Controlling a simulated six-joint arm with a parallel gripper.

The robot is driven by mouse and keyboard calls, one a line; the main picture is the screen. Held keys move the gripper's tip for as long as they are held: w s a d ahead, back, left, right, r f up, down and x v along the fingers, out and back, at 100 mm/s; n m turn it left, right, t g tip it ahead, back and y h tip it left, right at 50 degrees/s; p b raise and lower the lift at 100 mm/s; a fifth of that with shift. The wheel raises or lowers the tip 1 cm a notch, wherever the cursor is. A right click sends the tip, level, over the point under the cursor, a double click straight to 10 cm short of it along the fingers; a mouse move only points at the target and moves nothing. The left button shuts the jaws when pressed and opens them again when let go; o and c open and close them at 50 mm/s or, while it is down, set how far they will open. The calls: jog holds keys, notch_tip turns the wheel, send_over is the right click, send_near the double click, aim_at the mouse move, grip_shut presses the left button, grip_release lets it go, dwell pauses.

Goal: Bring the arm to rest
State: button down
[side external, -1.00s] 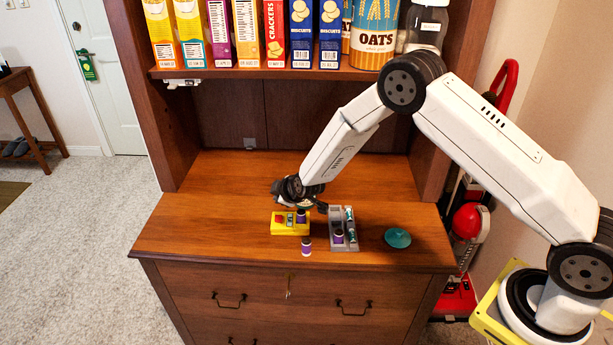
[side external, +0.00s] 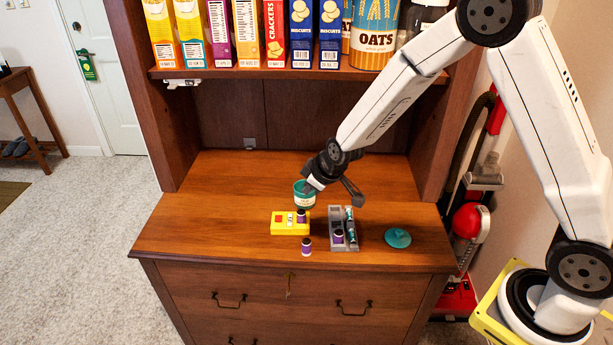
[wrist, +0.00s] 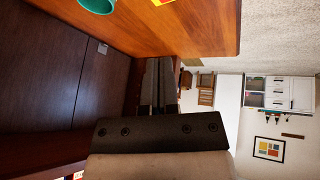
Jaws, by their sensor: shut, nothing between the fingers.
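My gripper (side external: 353,191) is shut and empty, raised above the wooden counter (side external: 220,220) of the hutch. It hangs behind the grey tray and to the right of a teal cup (side external: 305,201), which my wrist partly covers. The cup is apart from the trays and shows at the top edge of the wrist view (wrist: 97,4). The wrist view also shows a dark part with screws (wrist: 160,130), which appears to be my gripper's body.
A yellow block (side external: 283,229) with a purple-banded piece, a grey tray (side external: 345,243) of small items, a loose purple-banded piece (side external: 306,250) and a teal lid (side external: 398,238) are on the counter. Boxes and an oats canister (side external: 374,38) fill the shelf above. The counter's left side is clear.

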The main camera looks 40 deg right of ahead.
jog(key=s+d+r+m+g, duration=0.1)
jog(key=s+r+m+g, duration=0.1)
jog(key=s, duration=0.8)
jog(key=s+d+r+m+g, duration=0.1)
jog(key=s+r+m+g, duration=0.1)
jog(key=s, duration=0.9)
jog(key=shift+s+d+r+m, duration=0.35)
jog(key=shift+r+m, duration=0.15)
jog(key=shift+r, duration=0.35)
